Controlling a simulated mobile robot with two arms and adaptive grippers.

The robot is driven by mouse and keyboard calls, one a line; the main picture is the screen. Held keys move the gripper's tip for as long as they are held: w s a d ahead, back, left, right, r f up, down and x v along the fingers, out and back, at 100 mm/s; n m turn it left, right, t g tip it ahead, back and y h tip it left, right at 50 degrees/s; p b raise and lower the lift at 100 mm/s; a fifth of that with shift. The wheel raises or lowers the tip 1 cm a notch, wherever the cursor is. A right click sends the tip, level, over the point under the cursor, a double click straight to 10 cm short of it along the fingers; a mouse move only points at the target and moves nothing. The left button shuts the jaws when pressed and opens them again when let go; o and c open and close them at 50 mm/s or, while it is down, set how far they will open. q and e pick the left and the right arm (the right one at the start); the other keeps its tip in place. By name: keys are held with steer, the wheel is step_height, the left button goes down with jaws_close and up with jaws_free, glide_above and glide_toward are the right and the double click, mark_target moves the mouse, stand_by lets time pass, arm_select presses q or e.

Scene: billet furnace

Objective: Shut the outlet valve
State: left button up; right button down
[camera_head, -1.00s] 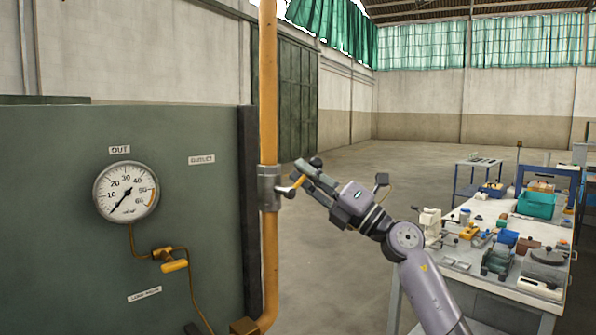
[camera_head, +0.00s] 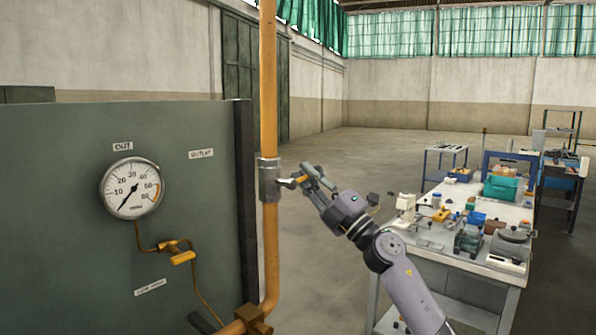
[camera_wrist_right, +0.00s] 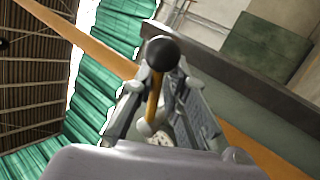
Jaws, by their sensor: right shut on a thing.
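The outlet valve (camera_head: 269,181) is a grey metal body around the orange vertical pipe (camera_head: 269,90), beside the panel's right edge. A short stem comes out of its right side to a yellow lever (camera_wrist_right: 153,100) with a black ball knob (camera_wrist_right: 161,53). My right gripper (camera_head: 304,179) is at the lever, right of the pipe. In the right wrist view, its fingers (camera_wrist_right: 158,97) lie on both sides of the lever, with the knob beyond them. The fingers partly hide the lever in the head view, so its exact angle is unclear. My left gripper is not in view.
The green panel (camera_head: 80,220) fills the left, with the OUT gauge (camera_head: 131,188), its needle low on the left, and a small yellow-handled valve (camera_head: 182,257). A cluttered workbench (camera_head: 430,238) stands at right behind my arm. The floor between is open.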

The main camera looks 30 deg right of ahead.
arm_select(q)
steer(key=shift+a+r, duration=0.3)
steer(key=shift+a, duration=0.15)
arm_select(e)
steer(key=shift+f+m+h, duration=0.4)
steer(key=shift+f+m, duration=0.05)
steer(key=shift+m, duration=0.35)
steer(key=c, duration=2)
jaws_free()
steer(key=shift+d, duration=0.1)
steer(key=o, duration=0.3)
steer(key=shift+s+d, duration=0.1)
steer(key=shift+d, duration=0.15)
steer(key=shift+o, duration=1.3)
steer(key=shift+r, duration=0.1)
steer(key=shift+o, duration=0.2)
steer(key=shift+a, duration=0.2)
